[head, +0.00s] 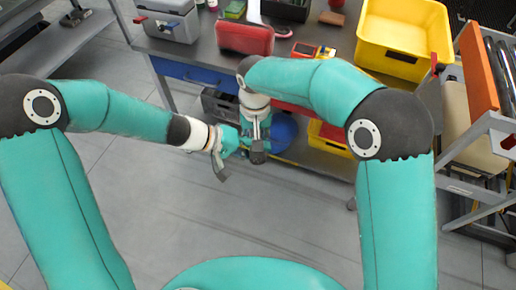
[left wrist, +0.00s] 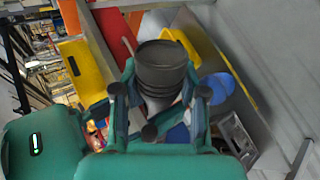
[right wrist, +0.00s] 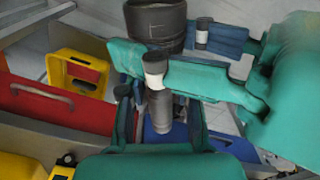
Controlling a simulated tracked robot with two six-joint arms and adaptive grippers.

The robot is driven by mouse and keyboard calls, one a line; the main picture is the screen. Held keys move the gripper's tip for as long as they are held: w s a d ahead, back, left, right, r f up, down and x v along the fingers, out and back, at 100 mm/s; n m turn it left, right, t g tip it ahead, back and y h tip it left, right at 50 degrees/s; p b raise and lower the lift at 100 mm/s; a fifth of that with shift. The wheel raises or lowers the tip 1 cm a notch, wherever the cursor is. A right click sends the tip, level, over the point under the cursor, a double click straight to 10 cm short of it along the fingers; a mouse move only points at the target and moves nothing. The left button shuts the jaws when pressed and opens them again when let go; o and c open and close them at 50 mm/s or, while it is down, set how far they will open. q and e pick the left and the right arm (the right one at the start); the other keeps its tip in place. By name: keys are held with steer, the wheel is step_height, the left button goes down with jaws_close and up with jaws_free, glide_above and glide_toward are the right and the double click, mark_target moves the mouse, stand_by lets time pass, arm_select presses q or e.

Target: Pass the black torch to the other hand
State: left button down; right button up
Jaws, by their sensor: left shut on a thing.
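The black torch shows in the head view (head: 258,155) where my two grippers meet. My left gripper (head: 240,140) is shut on it from the side. In the left wrist view the wide black torch head (left wrist: 162,68) stands beyond my left fingers. In the right wrist view the head (right wrist: 155,25) is at the top, and a left finger crosses in front of the torch. A narrower grey part shows lower down, between the fingers of my right gripper (right wrist: 160,118). Those fingers stand apart on both sides of it, with gaps. The exact contact is partly hidden.
Behind the grippers stands a workbench (head: 205,52) with a red box (head: 245,38) and a yellow crate (head: 401,65). Below it are a blue bin (head: 283,133) and a yellow box (head: 328,141). A conveyor frame stands at the right. The floor in front is clear.

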steer(key=o, duration=0.4)
steer(key=shift+o, duration=0.2)
steer(key=shift+r, duration=0.1)
